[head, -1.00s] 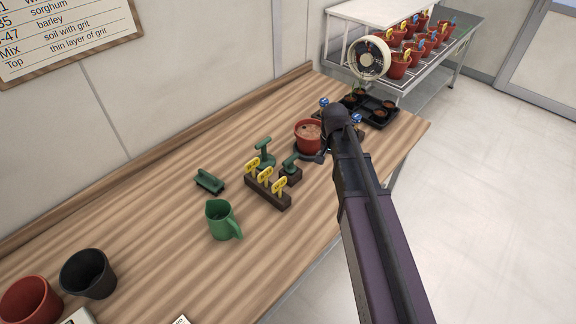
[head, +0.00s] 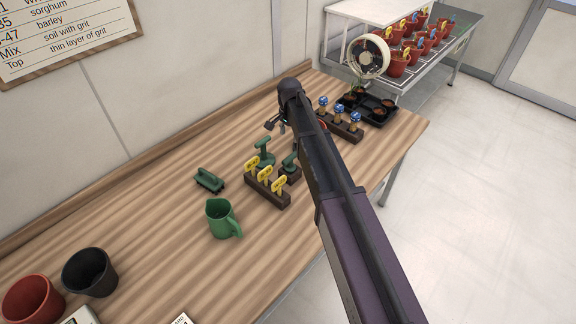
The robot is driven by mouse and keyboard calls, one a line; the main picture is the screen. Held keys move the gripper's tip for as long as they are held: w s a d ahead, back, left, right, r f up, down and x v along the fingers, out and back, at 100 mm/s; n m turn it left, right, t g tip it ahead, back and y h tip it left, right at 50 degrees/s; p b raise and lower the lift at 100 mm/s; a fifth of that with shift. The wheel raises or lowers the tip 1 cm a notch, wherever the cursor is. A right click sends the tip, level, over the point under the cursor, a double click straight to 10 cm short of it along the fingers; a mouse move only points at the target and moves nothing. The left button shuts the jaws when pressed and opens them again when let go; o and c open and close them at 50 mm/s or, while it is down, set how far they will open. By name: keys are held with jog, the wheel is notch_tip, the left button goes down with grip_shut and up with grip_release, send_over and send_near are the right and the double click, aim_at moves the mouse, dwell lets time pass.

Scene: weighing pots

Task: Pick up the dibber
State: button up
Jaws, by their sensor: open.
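Two green T-handled tools stand near the middle of the bench. The taller one (head: 263,150) stands behind the yellow labels, and a shorter one (head: 290,161) stands to its right in a dark block. I cannot tell for certain which is the dibber; the taller one looks likelier. My gripper (head: 275,126) is open, beyond and slightly right of the taller tool, apart from it in the picture. My arm partly hides the gripper.
Yellow labels (head: 265,175) stand in a dark rack in front of the tools. A green brush-like tool (head: 209,181) and green jug (head: 221,219) are to the left. Blue-topped markers (head: 339,111) stand right. Bare bench (head: 130,215) lies left.

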aim_at(290, 156)
jog(key=shift+f+b, duration=4.15)
jog(key=shift+f, duration=0.1)
jog(key=shift+f, duration=0.1)
jog(key=shift+w+d+f+b, duration=0.1)
jog(key=shift+f+b, duration=1.2)
jog(key=shift+b, duration=0.05)
jog(key=shift+d+f+b, duration=0.1)
jog(key=shift+f+b, duration=1.15)
jog(key=shift+b, duration=0.05)
grip_shut()
